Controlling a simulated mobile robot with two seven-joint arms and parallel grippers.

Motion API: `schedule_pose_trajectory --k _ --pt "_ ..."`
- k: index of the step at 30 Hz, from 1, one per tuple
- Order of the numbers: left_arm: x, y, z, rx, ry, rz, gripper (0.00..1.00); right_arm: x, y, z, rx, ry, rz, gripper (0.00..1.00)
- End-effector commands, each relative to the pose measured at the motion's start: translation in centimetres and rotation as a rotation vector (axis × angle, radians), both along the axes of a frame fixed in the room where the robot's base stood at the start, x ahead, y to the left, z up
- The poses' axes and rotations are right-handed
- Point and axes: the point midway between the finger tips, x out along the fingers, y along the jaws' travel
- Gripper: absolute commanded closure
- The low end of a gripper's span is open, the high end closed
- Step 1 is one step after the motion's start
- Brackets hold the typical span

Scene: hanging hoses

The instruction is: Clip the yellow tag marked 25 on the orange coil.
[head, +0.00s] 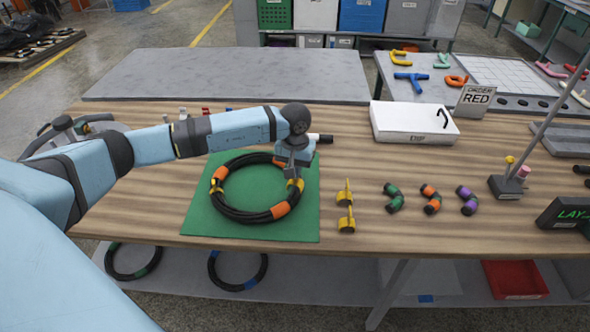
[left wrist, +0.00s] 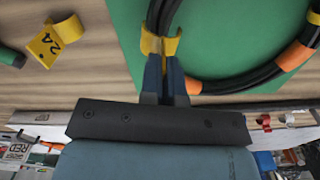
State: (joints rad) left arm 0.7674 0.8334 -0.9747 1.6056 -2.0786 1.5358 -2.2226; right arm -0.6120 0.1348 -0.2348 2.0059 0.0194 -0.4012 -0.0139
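The orange coil (head: 240,214) is a ring of black hose with orange bands, lying on a green mat (head: 200,225). My left gripper (head: 294,180) is at the coil's right side. In the left wrist view its fingers (left wrist: 165,80) are closed together on a yellow tag (left wrist: 160,44) that sits around the hose; its number cannot be read. Another yellow tag (head: 216,187) is on the coil's left side. Two loose yellow pieces (head: 345,192) (head: 347,222) lie right of the mat. The left wrist view shows a loose tag marked 24 (left wrist: 52,42). My right gripper is not in view.
Green (head: 394,197), orange (head: 431,199) and purple (head: 467,200) banded hose pieces lie to the right.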

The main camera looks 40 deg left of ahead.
Motion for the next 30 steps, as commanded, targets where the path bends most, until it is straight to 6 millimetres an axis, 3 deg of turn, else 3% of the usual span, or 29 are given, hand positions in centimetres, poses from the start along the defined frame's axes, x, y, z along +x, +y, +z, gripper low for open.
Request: schedule_pose_trajectory --k 17,30 --pt "0.0 0.0 -0.1 0.0 0.0 0.0 1.0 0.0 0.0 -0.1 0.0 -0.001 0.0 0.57" --pt "0.0 0.0 -1.4 0.001 0.001 -0.001 1.0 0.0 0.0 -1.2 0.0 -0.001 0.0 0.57"
